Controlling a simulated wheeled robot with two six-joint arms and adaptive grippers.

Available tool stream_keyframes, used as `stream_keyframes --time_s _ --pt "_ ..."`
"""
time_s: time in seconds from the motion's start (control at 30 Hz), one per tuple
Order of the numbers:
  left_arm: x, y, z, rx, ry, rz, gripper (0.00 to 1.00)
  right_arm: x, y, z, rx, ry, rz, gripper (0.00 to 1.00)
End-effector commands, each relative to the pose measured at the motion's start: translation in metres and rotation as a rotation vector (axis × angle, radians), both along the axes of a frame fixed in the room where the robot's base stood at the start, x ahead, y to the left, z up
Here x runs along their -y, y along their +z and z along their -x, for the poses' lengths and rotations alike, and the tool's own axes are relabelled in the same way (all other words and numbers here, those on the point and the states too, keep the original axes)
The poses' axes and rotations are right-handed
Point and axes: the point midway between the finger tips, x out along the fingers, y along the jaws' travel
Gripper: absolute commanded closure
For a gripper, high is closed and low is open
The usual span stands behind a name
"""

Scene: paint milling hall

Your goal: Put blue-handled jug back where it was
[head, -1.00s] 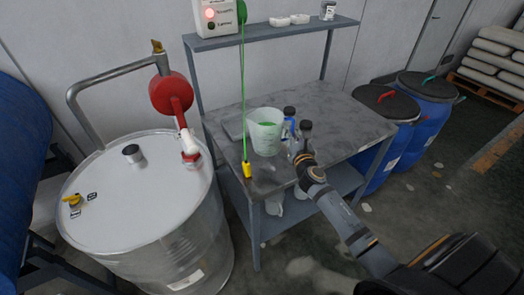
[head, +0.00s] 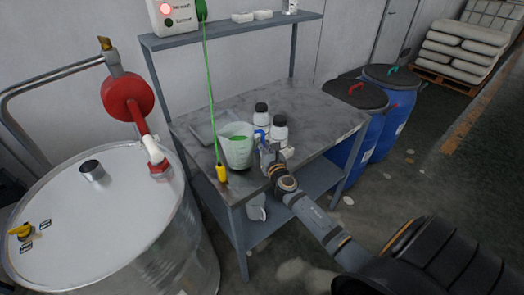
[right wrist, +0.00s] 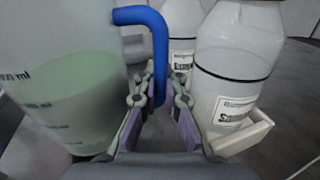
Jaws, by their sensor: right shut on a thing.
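The blue-handled jug (head: 236,152), translucent with green liquid inside, is at the table's front left part. In the right wrist view, the jug (right wrist: 60,90) fills the left side and its blue handle (right wrist: 158,45) runs down between my fingers. My right gripper (head: 266,152) is shut on this handle, at the jug's right side. It also shows in the right wrist view (right wrist: 158,112). I cannot tell whether the jug's base touches the table. My left gripper is not in view.
Two black-capped bottles (head: 280,132) stand close right of the jug on the grey table (head: 325,115). A green cable with a yellow end (head: 222,173) hangs just left of the jug. A steel drum (head: 110,215) stands left. The table's right part is clear.

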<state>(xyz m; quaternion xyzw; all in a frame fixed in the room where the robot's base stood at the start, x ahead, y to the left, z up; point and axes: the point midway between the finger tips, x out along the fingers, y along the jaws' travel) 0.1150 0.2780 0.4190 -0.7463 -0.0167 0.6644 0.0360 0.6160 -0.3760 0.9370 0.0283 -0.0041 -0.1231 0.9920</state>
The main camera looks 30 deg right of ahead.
Motion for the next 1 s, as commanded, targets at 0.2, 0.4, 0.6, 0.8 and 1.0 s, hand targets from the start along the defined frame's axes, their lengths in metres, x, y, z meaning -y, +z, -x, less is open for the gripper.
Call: stream_keyframes --time_s 0.2,0.4,0.6,0.8,1.0 --pt "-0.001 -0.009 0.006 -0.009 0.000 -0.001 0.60 0.000 -0.010 -0.001 0.004 0.001 -0.001 1.00" --pt "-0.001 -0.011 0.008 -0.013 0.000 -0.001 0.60 0.000 -0.011 -0.001 0.004 0.001 -0.001 1.00" --pt "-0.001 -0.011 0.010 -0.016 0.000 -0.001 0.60 0.000 -0.014 0.000 0.000 0.000 0.000 0.82" --pt "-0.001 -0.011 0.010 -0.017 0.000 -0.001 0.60 0.000 -0.013 0.000 0.001 0.000 0.000 0.82" --pt "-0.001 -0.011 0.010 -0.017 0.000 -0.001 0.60 -0.005 -0.013 0.020 -0.002 0.000 0.001 0.82"
